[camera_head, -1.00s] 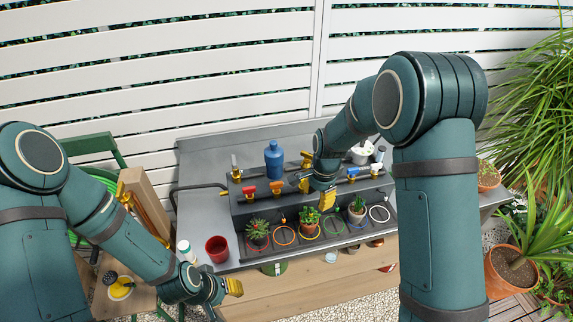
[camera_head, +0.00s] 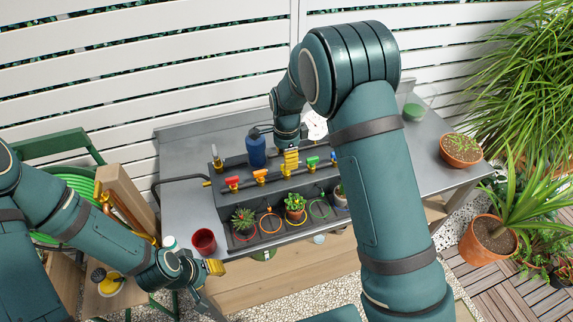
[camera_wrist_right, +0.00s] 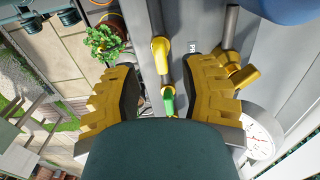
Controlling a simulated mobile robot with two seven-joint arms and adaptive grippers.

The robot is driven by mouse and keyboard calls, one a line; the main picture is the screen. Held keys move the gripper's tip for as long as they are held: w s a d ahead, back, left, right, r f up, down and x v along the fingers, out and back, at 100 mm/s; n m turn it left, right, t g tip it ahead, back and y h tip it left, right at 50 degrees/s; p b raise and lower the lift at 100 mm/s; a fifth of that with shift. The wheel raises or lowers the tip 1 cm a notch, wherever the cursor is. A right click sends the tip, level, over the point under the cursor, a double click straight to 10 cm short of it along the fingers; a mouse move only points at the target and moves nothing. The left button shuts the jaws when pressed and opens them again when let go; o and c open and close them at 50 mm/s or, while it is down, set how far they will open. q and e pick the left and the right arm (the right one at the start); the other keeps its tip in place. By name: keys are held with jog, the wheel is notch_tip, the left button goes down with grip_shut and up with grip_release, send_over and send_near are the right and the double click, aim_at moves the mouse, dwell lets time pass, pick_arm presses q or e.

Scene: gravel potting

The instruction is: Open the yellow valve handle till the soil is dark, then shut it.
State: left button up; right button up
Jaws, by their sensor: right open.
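The yellow valve handle (camera_wrist_right: 160,52) shows in the right wrist view between my right gripper's fingers, apart from both. My right gripper (camera_head: 290,160) is open over the valve row and hides that handle in the head view; the wrist view shows its spread fingers (camera_wrist_right: 160,88). A potted plant (camera_head: 295,203) stands at the yellow ring in front of it; the plant's leaves (camera_wrist_right: 103,42) cover most of its soil, so its shade cannot be told. My left gripper (camera_head: 214,268) hangs by the bench's front left corner, away from the valves; its opening is unclear.
Red (camera_head: 232,183), orange (camera_head: 260,176) and green (camera_head: 312,162) handles flank the spot. The green handle (camera_wrist_right: 168,101) is close below the yellow one in the wrist view. A blue bottle (camera_head: 256,150) and a white dial (camera_head: 315,126) stand behind. A red cup (camera_head: 203,241) is at front left.

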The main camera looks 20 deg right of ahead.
jog(key=shift+f, duration=1.85)
jog(key=shift+c, duration=0.4)
grip_shut()
